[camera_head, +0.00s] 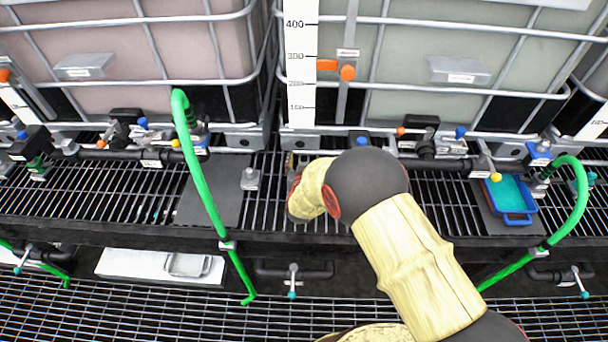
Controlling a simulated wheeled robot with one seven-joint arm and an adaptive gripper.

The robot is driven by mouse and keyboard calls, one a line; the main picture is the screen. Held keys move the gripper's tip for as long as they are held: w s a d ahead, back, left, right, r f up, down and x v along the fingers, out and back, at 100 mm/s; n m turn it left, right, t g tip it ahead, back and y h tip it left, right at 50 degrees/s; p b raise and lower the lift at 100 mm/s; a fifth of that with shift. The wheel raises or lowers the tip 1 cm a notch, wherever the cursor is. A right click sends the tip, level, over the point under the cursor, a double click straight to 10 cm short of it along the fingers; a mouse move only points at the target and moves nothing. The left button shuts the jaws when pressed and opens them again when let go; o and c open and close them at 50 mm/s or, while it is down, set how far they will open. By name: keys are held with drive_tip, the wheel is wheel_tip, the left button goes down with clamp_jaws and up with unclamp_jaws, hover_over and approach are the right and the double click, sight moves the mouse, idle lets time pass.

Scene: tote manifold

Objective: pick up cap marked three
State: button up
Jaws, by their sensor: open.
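My arm, in cream sleeves with dark joints, reaches up from the bottom right to the middle of the picture. Its far end is over the grated shelf (270,215), in front of the middle of the tanks. My gripper is not clearly visible; the sleeve and the dark joint hide that end of the arm. No cap with a readable three can be made out. A small grey fitting with a round top (249,180) stands on a dark mat (212,195) left of my arm. I cannot tell whether it is the cap.
Caged tanks (440,60) stand behind the shelf, with black valve pipes (430,165) along their front. Green hoses (205,185) hang over the shelf edge at left and right. A blue tray (517,219) is at right. A white box (160,266) is below the shelf.

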drive_tip(key=shift+w, duration=0.15)
drive_tip(key=shift+c, duration=1.1)
clamp_jaws()
drive_tip(key=shift+d, duration=0.1)
